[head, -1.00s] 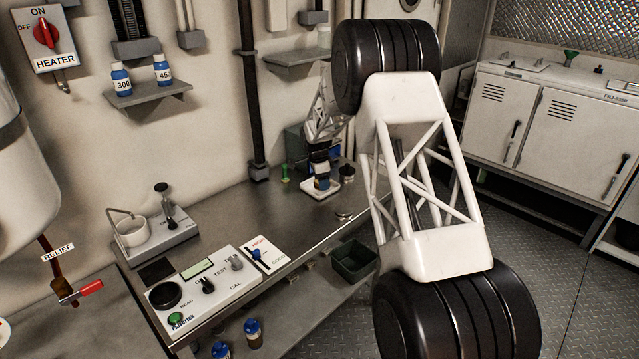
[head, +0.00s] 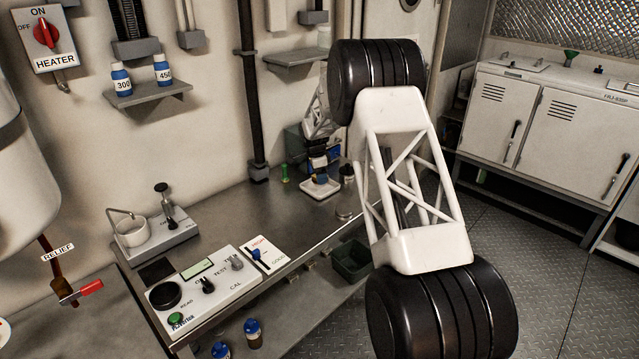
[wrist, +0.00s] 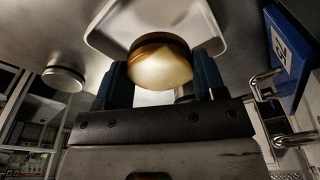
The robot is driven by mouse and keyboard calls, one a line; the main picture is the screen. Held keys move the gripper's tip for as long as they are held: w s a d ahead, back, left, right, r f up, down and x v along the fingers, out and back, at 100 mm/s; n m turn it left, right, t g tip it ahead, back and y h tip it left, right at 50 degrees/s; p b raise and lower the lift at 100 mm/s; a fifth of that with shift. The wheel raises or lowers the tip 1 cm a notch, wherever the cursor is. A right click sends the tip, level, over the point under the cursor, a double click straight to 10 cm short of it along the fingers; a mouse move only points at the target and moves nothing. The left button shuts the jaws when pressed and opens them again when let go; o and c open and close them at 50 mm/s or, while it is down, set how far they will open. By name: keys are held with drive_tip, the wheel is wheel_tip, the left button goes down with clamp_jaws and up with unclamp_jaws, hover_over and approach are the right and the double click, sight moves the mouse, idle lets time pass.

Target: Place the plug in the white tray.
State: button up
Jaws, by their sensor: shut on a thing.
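My gripper (wrist: 160,85) is shut on a round, amber-cream thing with a dark band (wrist: 160,62), which I take to be the plug. It sits between the blue fingertips in the wrist view. The white tray (wrist: 101,30) shows behind the held thing in that view. In the head view my gripper (head: 319,166) is above the tray (head: 308,193) on the bench's far end, with a small gap apparent between them. The plug is too small and shaded to make out clearly in the head view.
A small jar (head: 347,174) stands right of the tray and a green item (head: 285,173) left of it. The middle of the bench (head: 245,205) is clear.

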drive_tip(key=shift+f, duration=1.65)
drive_tip(key=shift+f, duration=0.15)
drive_tip(key=o, duration=1.4)
drive_tip(key=r, duration=0.4)
drive_tip(key=a+r, duration=0.1)
drive_tip(key=r, duration=0.7)
drive_tip(key=shift+s+a, duration=0.2)
drive_tip(key=shift+s, duration=0.05)
drive_tip(key=shift+r, duration=0.15)
